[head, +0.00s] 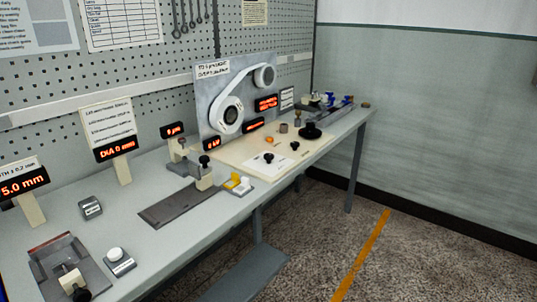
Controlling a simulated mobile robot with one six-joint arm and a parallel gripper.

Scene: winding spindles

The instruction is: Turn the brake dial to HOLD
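The cream control panel (235,150) lies on the bench in front of an upright grey board with a belt on two pulleys. Two small black knobs stand on a white plate there, one nearer (268,157) and one farther right (295,146). A wider black round piece (311,131) sits farther back. I cannot tell which of these is the brake dial. Any HOLD mark and the dial's setting are too small to read. My gripper is not in view.
The grey bench (178,241) runs along a pegboard wall. A grey slide fixture (175,207), a yellow and white block (238,184) and red digital displays (116,148) stand on it. Blue-topped items (330,99) are at the far end. The floor right of the bench is clear.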

